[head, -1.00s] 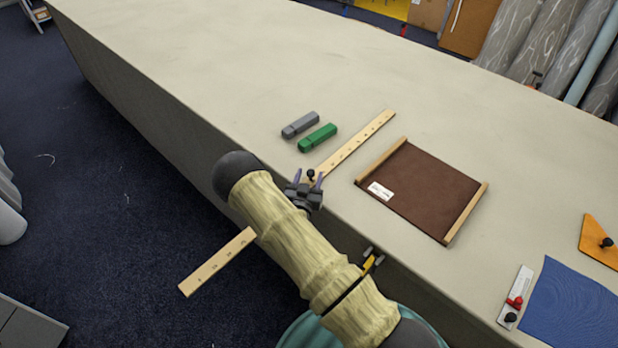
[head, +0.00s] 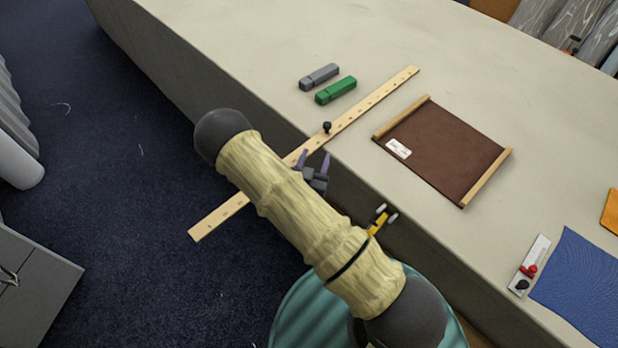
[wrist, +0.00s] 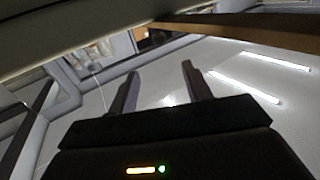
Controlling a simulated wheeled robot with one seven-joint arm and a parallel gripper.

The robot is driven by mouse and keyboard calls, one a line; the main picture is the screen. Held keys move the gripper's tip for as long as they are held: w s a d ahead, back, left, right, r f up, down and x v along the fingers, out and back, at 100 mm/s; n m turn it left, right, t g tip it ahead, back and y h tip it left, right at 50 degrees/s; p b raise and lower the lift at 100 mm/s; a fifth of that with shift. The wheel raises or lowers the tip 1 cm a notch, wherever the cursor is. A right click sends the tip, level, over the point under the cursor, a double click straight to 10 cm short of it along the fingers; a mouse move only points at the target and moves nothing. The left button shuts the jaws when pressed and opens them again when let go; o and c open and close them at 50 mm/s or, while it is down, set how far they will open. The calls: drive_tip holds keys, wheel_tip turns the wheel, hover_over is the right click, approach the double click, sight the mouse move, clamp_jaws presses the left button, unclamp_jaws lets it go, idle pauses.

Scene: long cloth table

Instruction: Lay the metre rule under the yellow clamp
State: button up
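The metre rule (head: 362,112) is a long pale wooden strip with a black knob (head: 327,127) on it. It lies across the table's front edge. Its far part rests on the cloth and its near end (head: 215,217) sticks out over the floor, partly hidden behind my arm. The yellow clamp (head: 377,222) is at the table's front edge, to the right of the rule and apart from it. My gripper (head: 313,161) is open and empty beside the rule, on the near side of the knob. The wrist view shows its two fingers (wrist: 160,90) apart with nothing between them.
A grey block (head: 319,77) and a green block (head: 336,90) lie left of the rule. A brown board (head: 440,150) with wooden side strips lies right of it. Farther right are a white strip (head: 529,265) with knobs and a blue mat (head: 585,285). The back of the table is clear.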

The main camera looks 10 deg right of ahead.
drive_tip(key=b+v, duration=0.1)
drive_tip(key=v, duration=0.4)
drive_tip(key=shift+s+a, duration=0.1)
drive_tip(key=shift+s, duration=0.25)
drive_tip(key=shift+w, duration=0.1)
wheel_tip(320, 180, up, 4)
drive_tip(key=w+d+g+y, duration=0.1)
drive_tip(key=w+g+y, duration=0.1)
drive_tip(key=g+y, duration=0.5)
drive_tip(key=s+d+r+n+g, duration=0.2)
drive_tip(key=s+d+r+g, duration=0.1)
drive_tip(key=s+r, duration=0.2)
drive_tip(key=s+d+r+n+g, duration=0.2)
drive_tip(key=s+d+r+g, duration=0.1)
drive_tip(key=s+r, duration=0.3)
drive_tip(key=s+d, duration=0.1)
drive_tip(key=s, duration=0.1)
drive_tip(key=shift+s+n+g, duration=0.4)
